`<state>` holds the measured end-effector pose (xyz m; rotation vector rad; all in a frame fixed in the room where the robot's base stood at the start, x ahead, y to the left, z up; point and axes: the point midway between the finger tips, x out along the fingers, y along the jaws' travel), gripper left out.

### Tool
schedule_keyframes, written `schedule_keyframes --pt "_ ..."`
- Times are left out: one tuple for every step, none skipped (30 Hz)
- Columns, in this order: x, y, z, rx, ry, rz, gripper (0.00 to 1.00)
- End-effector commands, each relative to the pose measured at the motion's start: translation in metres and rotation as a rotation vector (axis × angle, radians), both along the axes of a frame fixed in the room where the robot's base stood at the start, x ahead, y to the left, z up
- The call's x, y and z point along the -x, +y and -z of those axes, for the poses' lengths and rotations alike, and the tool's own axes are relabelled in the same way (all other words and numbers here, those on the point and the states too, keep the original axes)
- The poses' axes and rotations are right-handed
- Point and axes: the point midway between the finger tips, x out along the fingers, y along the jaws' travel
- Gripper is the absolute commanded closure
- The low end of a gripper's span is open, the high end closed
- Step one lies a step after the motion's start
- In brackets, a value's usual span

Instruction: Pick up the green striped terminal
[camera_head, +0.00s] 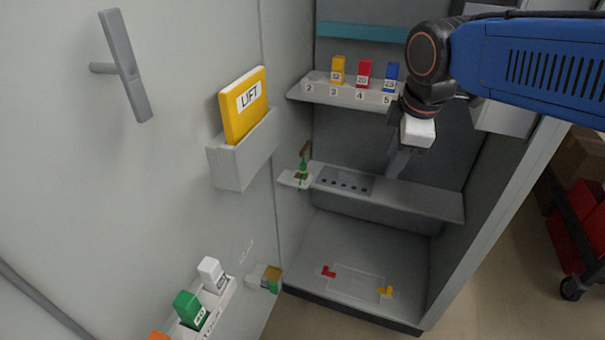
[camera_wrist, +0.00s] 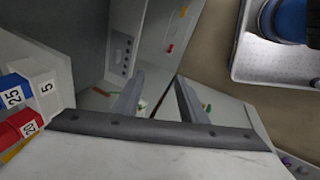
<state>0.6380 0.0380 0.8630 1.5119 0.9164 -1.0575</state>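No terminal with clearly readable green stripes shows. A small upright green and brown piece (camera_head: 303,168) stands on a small white ledge left of the socket strip in the head view. A tan block with a green end (camera_head: 271,278) sits at the lower ledge of the door. My gripper (camera_head: 397,165) hangs inside the cabinet, right of both pieces and apart from them. In the wrist view my gripper (camera_wrist: 158,98) has its two fingers spread with nothing held between them. Small green bits (camera_wrist: 208,108) show beyond the fingers, too small to name.
An upper shelf (camera_head: 340,92) holds yellow, red and blue numbered blocks. A socket strip (camera_head: 346,182) lies on the middle shelf. Red (camera_head: 328,272) and yellow (camera_head: 385,291) pieces lie on the cabinet floor. A yellow LIFT binder (camera_head: 243,105) sits in a door pocket.

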Motion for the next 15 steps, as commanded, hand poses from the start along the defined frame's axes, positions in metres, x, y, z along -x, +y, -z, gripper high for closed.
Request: schedule_keyframes --pt "-0.014 0.018 -0.005 0.038 0.006 -0.116 0.62" --pt "-0.022 0.028 -0.009 0.062 0.006 -0.189 0.62" --pt "-0.031 0.042 -0.012 0.094 0.009 -0.287 0.62" --pt "-0.038 0.053 -0.015 0.120 0.011 -0.361 0.62" --pt "-0.045 0.063 -0.018 0.144 0.012 -0.434 0.62" --pt "-0.053 0.078 -0.021 0.176 0.013 -0.530 0.62" --pt "-0.059 0.090 -0.022 0.199 0.014 -0.600 0.62" --pt "-0.065 0.100 -0.024 0.221 0.014 -0.668 0.62" --pt "-0.071 0.115 -0.026 0.248 0.014 -0.754 0.62" --pt "-0.075 0.124 -0.027 0.268 0.016 -0.814 0.62" --pt "-0.079 0.134 -0.028 0.287 0.016 -0.871 0.62" --pt "-0.084 0.146 -0.029 0.310 0.016 -0.939 0.62" --pt "-0.087 0.154 -0.030 0.326 0.015 -0.985 0.62" --pt "-0.089 0.161 -0.030 0.338 0.016 -1.027 0.62" --pt "-0.092 0.169 -0.031 0.353 0.014 -1.073 0.62"
